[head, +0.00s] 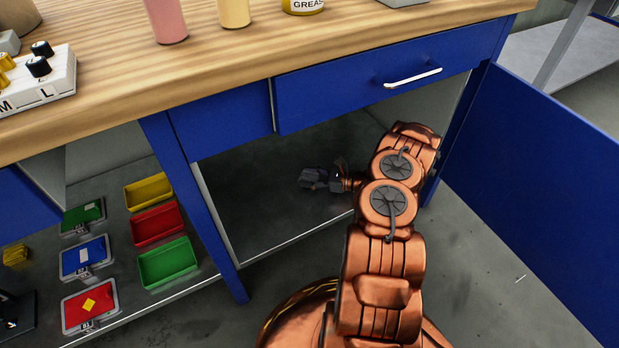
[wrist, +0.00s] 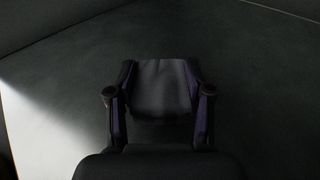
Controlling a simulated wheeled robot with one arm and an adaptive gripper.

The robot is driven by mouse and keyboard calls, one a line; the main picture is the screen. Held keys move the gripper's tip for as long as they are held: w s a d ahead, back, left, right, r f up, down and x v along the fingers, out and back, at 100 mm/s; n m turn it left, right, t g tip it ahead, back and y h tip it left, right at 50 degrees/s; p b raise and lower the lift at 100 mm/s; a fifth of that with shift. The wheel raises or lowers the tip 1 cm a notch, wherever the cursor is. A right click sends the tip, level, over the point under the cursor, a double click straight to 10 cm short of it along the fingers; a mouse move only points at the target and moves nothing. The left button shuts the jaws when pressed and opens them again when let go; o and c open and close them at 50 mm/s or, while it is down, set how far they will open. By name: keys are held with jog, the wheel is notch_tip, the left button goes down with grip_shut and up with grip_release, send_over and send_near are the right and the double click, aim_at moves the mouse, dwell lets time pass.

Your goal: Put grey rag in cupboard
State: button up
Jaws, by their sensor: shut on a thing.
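My gripper (head: 306,182) is inside the open cupboard (head: 232,215) under the workbench, low over its grey floor. In the wrist view my gripper (wrist: 160,95) is shut on the grey rag (wrist: 161,85), which spans the space between the two fingers. The rag is dark and dim in the shade, and whether it touches the cupboard floor I cannot tell. In the head view the rag is too small and dark to tell apart from the gripper. The cupboard door (head: 545,190) stands wide open at the right.
A blue drawer (head: 375,85) above the opening is shut. A blue post (head: 200,215) bounds the cupboard on the left. Beyond it, a low shelf holds coloured trays (head: 168,262) and flat cases (head: 88,305). The cupboard floor around my gripper looks clear.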

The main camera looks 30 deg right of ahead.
jog(key=shift+f, duration=0.55)
jog(key=o, duration=0.9)
jog(key=shift+o, duration=0.2)
jog(key=shift+r, duration=0.15)
jog(key=shift+r, duration=0.65)
jog(key=p+v, duration=0.1)
jog(key=v, duration=0.4)
jog(key=p+v, duration=0.2)
jog(key=v, duration=0.4)
jog(key=shift+f, duration=0.2)
jog(key=shift+s+d, duration=0.3)
jog(key=shift+s, duration=0.1)
